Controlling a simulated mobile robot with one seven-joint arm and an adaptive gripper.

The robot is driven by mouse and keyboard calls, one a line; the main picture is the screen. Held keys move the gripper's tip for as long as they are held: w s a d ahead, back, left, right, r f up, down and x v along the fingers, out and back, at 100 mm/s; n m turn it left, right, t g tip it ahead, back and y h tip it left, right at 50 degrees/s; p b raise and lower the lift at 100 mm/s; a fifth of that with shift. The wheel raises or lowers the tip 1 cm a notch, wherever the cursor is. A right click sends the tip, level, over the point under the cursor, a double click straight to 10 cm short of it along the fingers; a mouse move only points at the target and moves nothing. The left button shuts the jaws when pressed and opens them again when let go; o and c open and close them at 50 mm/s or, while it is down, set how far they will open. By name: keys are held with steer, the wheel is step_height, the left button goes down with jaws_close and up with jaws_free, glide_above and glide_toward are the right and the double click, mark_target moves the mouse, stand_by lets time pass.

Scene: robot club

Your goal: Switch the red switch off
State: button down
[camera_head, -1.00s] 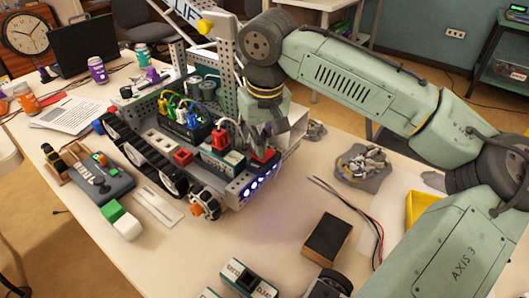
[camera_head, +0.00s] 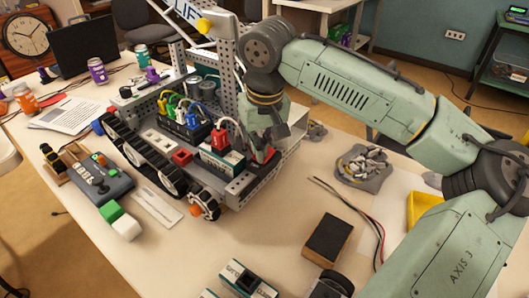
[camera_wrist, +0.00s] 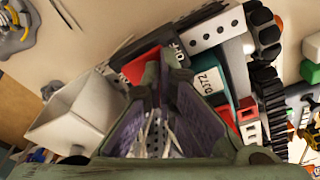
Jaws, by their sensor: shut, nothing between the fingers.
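The red switch (camera_head: 266,155) sits on the front right corner of the wheeled robot's grey metal chassis (camera_head: 238,188). In the wrist view the red switch (camera_wrist: 139,67) shows beside a dark plate with white lettering. My gripper (camera_head: 262,146) is shut and empty, with its fingertips right at the red switch and partly covering it. In the wrist view the closed fingertips (camera_wrist: 164,62) overlap the switch's edge; I cannot tell whether they touch. The row of lights on the chassis front below the switch is dark.
A battery-like block with a red plug (camera_head: 219,138) and colored wires stands left of the switch. A white bin (camera_wrist: 72,118) is close beside my gripper. A black and brown block (camera_head: 327,240) and red and black leads lie on the table in front.

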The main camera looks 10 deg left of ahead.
step_height(320, 180, up, 7)
steer(key=p, duration=0.6)
stand_by(0.7)
